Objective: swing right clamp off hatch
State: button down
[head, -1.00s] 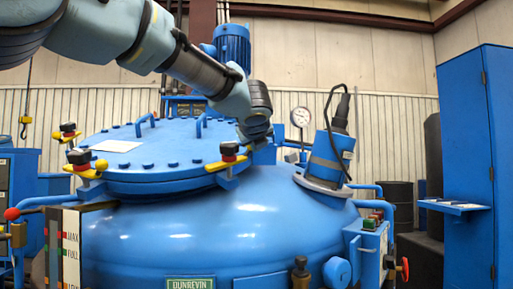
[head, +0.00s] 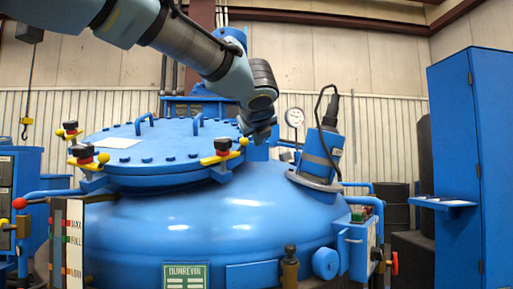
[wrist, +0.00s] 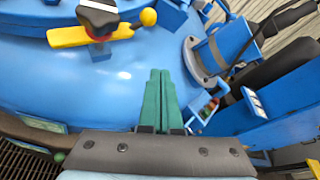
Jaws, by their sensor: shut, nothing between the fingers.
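The hatch is a round blue lid (head: 160,150) with bolts and two handles on top of a blue vessel. The right clamp (head: 222,156) is a yellow bar with a black and red knob and a yellow ball end, at the lid's right front edge. Its left end still reaches the lid rim. It also shows at the top left of the wrist view (wrist: 80,36). My gripper (head: 262,142) is right of the ball end in the head view. In the wrist view its green fingers (wrist: 158,75) are together and empty, apart from the clamp.
Two other clamps (head: 84,156) (head: 70,131) sit at the lid's left side. A tilted blue cylinder on a flange (head: 318,160) stands right of my gripper, with a gauge (head: 295,117) behind. A blue cabinet (head: 475,150) is at the right.

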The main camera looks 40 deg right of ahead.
jog(key=shift+v, duration=1.65)
jog(key=shift+s+d, duration=0.1)
jog(key=shift+s, duration=0.05)
